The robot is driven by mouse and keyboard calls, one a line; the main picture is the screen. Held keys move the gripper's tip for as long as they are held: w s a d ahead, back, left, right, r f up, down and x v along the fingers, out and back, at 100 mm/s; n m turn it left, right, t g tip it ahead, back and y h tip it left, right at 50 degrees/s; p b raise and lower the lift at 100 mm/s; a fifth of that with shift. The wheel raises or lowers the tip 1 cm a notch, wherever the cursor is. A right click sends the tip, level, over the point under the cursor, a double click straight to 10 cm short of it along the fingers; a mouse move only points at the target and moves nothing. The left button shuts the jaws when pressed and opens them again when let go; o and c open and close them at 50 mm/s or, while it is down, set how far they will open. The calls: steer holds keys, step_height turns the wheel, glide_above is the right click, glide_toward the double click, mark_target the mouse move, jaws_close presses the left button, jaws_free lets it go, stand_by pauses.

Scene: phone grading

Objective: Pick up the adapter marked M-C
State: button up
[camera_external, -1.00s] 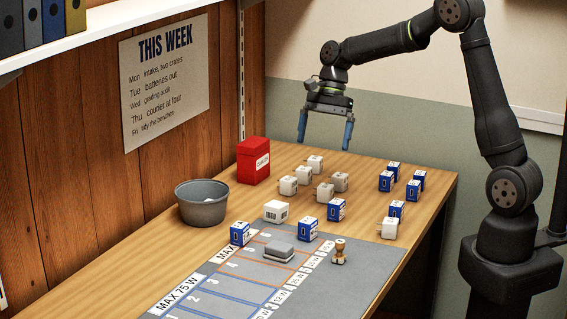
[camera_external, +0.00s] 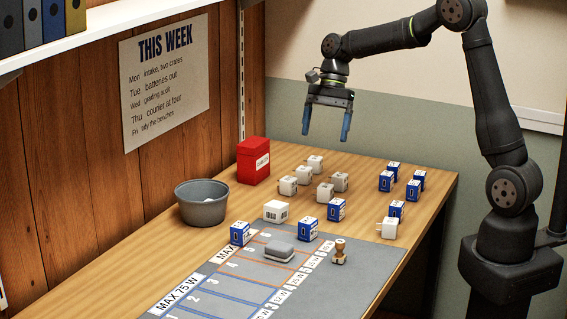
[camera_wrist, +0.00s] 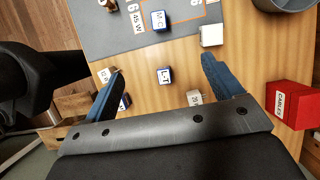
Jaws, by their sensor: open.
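The adapter marked M-C (camera_wrist: 158,20) is a blue block with a white label, at the top of the wrist view on the mat's edge. In the external view it appears to be the blue block (camera_external: 308,229) at the mat's far edge. My gripper (camera_external: 326,137) is open and empty, high above the back of the table. In the wrist view its two blue fingers (camera_wrist: 160,73) are wide apart. A blue block marked L-T (camera_wrist: 165,76) shows between them, on the wood well below.
Several white and blue blocks stand on the table. A white box (camera_external: 276,211) is beside the M-C adapter. A red box (camera_external: 253,160) and grey bin (camera_external: 202,203) stand at the left. The grey mat (camera_external: 205,292) holds a grey flat object (camera_external: 281,248) and a small brown-and-white item (camera_external: 340,252).

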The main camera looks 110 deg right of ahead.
steer(key=c, duration=0.3)
steer(key=n+g+h, duration=0.3)
steer(key=n, duration=1.4)
glide_above(308, 220)
step_height(308, 220, down, 6)
steer(key=f, duration=1)
steer(key=shift+s+a+f, duration=0.15)
steer(key=shift+a+f, duration=0.05)
steer(key=shift+f, duration=0.1)
steer(key=shift+d+f, duration=0.2)
steer(key=shift+f, duration=2.85)
steer(key=c, duration=1.1)
steer(key=shift+r, duration=0.1)
